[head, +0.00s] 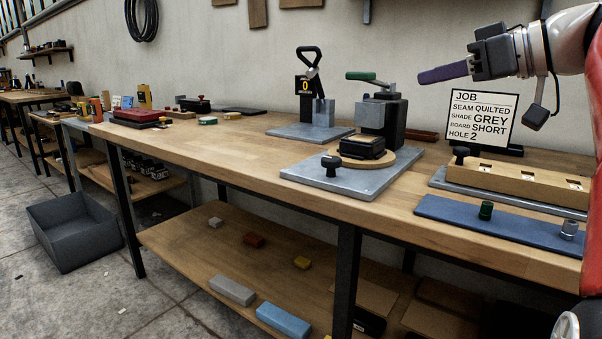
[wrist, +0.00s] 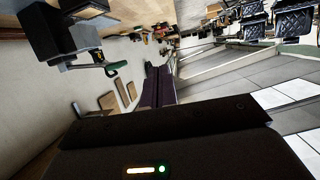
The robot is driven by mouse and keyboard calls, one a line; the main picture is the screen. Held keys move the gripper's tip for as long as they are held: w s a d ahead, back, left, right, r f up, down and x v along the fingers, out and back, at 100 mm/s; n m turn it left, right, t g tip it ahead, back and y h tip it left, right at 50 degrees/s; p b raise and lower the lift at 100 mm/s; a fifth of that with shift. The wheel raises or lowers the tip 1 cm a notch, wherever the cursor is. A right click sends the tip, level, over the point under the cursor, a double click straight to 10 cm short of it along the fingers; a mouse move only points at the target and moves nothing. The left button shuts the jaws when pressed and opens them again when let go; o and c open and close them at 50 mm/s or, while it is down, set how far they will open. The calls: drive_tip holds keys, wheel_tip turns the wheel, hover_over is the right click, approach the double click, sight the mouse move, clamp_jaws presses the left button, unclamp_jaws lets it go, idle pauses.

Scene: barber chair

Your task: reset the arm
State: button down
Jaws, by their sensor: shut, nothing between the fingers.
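My gripper (head: 443,73) is at the upper right of the head view, raised above the workbench and pointing left. Its purple fingers are shut with nothing between them. In the wrist view the shut fingers (wrist: 158,86) show at the middle, and the scene there is turned on its side. My gripper touches nothing. The wooden workbench (head: 230,146) lies below it. A job sign (head: 483,117) stands below and right of the gripper and reads quilted, grey, short, hole 2.
A green-handled fixture (head: 380,113) stands on a metal plate below the gripper. A black-handled press (head: 315,100) stands further left. A wooden block with slots (head: 518,183) and a blue mat (head: 500,224) lie at the right. The bench's left middle is clear. A grey bin (head: 75,232) sits on the floor.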

drive_tip(key=s+a+f+m+g+h, duration=0.1)
drive_tip(key=s+f+m+h, duration=0.2)
drive_tip(key=f, duration=1)
drive_tip(key=s+a+f+m+g+h, duration=0.1)
drive_tip(key=s+a+f+m+h, duration=0.1)
drive_tip(key=s+f, duration=0.8)
drive_tip(key=s+a+f+m+g+h, duration=0.2)
drive_tip(key=s+f+m+h, duration=0.2)
drive_tip(key=f, duration=1.3)
drive_tip(key=s+h, duration=0.2)
drive_tip(key=shift+s+f+m, duration=0.3)
drive_tip(key=shift+s, duration=0.05)
